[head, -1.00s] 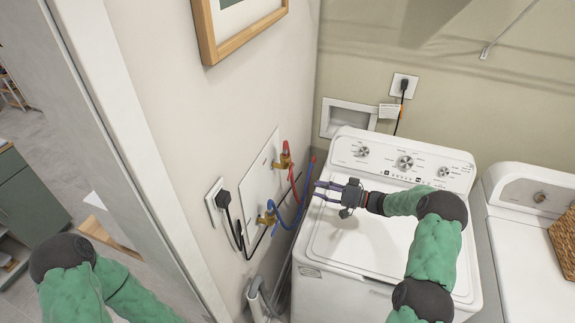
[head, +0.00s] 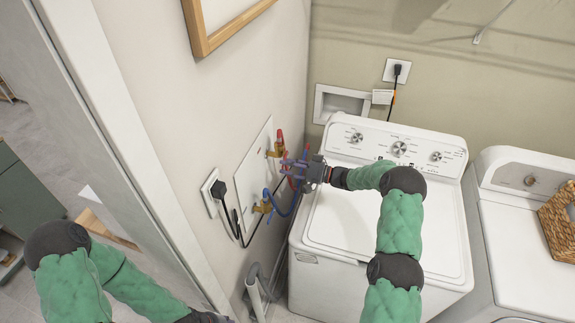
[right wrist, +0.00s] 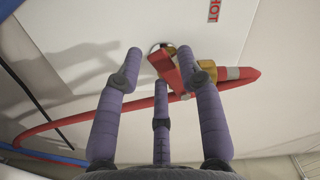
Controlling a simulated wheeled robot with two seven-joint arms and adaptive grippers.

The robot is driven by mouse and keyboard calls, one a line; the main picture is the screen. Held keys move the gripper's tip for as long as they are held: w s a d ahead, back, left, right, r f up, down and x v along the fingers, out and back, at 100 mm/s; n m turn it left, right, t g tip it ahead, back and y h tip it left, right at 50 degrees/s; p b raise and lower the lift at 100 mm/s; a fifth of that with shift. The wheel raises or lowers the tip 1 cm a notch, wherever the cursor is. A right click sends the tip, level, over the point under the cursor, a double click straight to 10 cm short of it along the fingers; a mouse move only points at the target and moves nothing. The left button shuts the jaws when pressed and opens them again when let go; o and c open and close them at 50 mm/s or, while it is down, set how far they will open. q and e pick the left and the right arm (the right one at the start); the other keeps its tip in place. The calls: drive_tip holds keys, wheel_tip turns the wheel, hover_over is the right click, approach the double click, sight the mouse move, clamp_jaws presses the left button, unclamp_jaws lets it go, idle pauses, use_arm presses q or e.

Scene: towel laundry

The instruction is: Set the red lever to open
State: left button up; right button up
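The red lever (head: 280,137) sits on a brass valve (head: 271,154) on the wall panel, with its red hose. In the right wrist view the lever (right wrist: 165,71) slants beneath a HOT label (right wrist: 214,10). My right gripper (head: 286,160) is at the valve; its purple fingers (right wrist: 159,54) are spread, with the lever between the left and right tips, close to the right one. I cannot tell whether they touch. The right finger hides part of the valve. My left gripper (head: 204,318) is barely in view at the bottom edge, its fingers cut off.
A second brass valve (head: 262,207) with a blue hose (head: 284,210) is lower on the same panel (head: 250,165). A black plug (head: 218,190) and cord are beside it. The white washer (head: 345,220) stands close on the right, under my right arm.

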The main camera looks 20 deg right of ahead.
drive_tip(key=shift+w+a, duration=0.1)
drive_tip(key=shift+a, duration=0.05)
clamp_jaws()
drive_tip(key=shift+w+d+f+n+b, duration=0.35)
drive_tip(key=shift+w+n+b, duration=0.2)
drive_tip(key=shift+n+b, duration=1.7)
drive_tip(key=shift+w+d+f+n+b, duration=0.25)
drive_tip(key=shift+w+d+n+b, duration=0.25)
drive_tip(key=shift+n+b, duration=1.7)
drive_tip(key=shift+w+d+f+n+b, duration=0.35)
drive_tip(key=shift+w+n+b, duration=0.25)
drive_tip(key=shift+n+b, duration=1.6)
drive_tip(key=shift+r+m+b, duration=0.1)
drive_tip(key=shift+m+b, duration=0.15)
drive_tip(key=shift+b, duration=0.15)
unclamp_jaws()
